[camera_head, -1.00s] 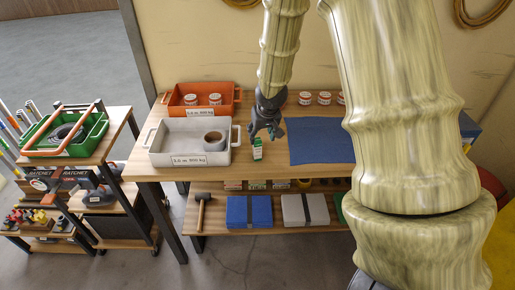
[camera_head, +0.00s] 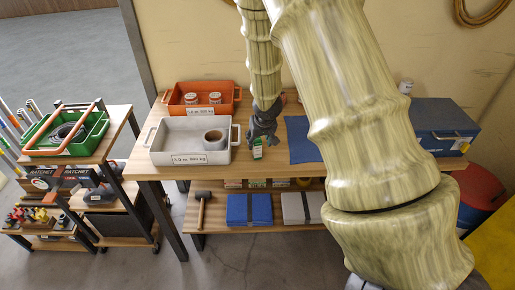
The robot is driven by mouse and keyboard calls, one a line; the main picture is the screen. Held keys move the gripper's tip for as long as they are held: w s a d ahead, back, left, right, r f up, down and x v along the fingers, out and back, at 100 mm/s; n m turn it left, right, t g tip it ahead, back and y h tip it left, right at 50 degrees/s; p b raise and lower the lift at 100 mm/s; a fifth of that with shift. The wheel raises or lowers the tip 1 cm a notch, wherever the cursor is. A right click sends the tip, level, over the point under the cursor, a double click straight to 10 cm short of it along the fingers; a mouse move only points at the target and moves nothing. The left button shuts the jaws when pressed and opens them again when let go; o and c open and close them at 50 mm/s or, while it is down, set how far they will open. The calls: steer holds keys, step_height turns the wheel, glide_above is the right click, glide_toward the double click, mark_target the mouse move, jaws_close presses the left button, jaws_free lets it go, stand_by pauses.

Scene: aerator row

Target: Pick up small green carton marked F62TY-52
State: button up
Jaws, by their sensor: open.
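A small green and white carton (camera_head: 257,152) stands on the wooden table, just right of the white tray. Its marking is too small to read. My gripper (camera_head: 260,140) points down right above the carton, with its dark fingers around or just in front of the carton's top. The fingers are open. I cannot tell whether they touch the carton, and its upper part is partly hidden by them.
A white tray (camera_head: 158,157) holding a tape roll (camera_head: 213,139) is close on the left. An orange tray (camera_head: 174,108) with two cans stands behind. A blue cloth (camera_head: 302,150) lies to the right, partly hidden by my arm. A blue toolbox (camera_head: 440,120) stands further right.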

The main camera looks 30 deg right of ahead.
steer(key=shift+w+a+f+p, duration=0.15)
steer(key=shift+w+f+p, duration=0.5)
steer(key=shift+f, duration=0.45)
steer(key=shift+x, duration=1.1)
steer(key=c, duration=1.1)
